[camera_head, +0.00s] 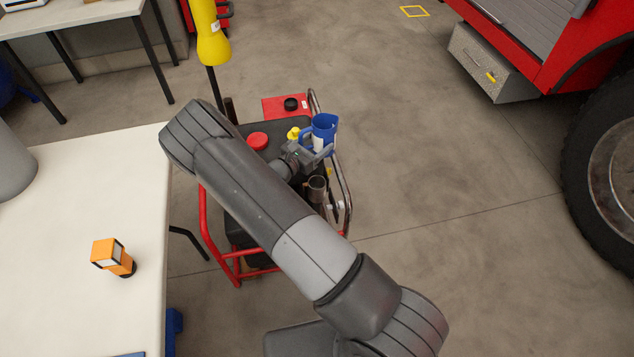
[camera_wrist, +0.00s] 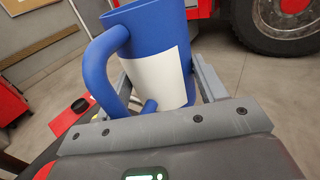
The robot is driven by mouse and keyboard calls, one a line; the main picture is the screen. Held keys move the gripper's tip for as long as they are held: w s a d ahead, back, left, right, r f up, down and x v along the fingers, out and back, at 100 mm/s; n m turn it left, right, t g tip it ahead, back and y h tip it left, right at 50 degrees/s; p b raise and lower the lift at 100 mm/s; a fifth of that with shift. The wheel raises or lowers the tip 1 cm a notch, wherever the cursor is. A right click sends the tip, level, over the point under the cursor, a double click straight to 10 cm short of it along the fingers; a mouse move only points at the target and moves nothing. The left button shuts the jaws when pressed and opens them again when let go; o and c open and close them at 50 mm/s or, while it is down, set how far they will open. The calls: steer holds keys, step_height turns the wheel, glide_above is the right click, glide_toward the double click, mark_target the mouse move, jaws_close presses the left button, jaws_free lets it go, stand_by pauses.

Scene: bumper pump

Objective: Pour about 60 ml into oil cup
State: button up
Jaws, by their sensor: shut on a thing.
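A blue jug (camera_head: 324,127) with a white label is held above the pump cart, roughly upright with a slight tilt. It also fills the middle of the wrist view (camera_wrist: 155,60), with its handle on the left. My gripper (camera_head: 316,152) is shut on the jug, one finger on each side of its body in the wrist view. A small open metal cup (camera_head: 317,184), which looks like the oil cup, stands on the cart just below my gripper in the head view. The liquid level in the jug and the cup cannot be made out.
The cart has a red tube frame (camera_head: 206,228), a chrome rail (camera_head: 346,190), a red cap (camera_head: 257,141) and a yellow fitting (camera_head: 293,133). A white table (camera_head: 70,215) with an orange device (camera_head: 113,256) stands left. A red truck (camera_head: 545,60) stands right. Floor between is clear.

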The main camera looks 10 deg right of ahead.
steer(key=w+a+f+m+g+h, duration=0.1)
steer(key=w+a+f+m+g, duration=0.1)
steer(key=a+f, duration=0.6)
steer(key=shift+w+a+g+h, duration=0.3)
steer(key=shift+w+a+g, duration=0.4)
steer(key=shift+w, duration=0.25)
steer(key=shift+s+m, duration=0.1)
steer(key=shift+m, duration=0.3)
steer(key=m, duration=0.3)
steer(key=s+d+r+m+y, duration=0.1)
steer(key=m, duration=0.2)
steer(key=s+m, duration=0.1)
steer(key=m, duration=0.3)
steer(key=shift+s+d+r+t+y, duration=0.25)
steer(key=shift+r+t+y, duration=0.05)
steer(key=shift+r, duration=0.1)
steer(key=shift+f+m, duration=0.1)
steer(key=shift+m, duration=0.5)
steer(key=shift+s+f+m+y+p, duration=0.1)
steer(key=shift+f+m+y+p, duration=0.25)
steer(key=shift+f+m, duration=0.45)
steer(key=shift+d+f+t, duration=0.1)
steer(key=shift+f+t, duration=0.05)
steer(key=shift+t, duration=0.25)
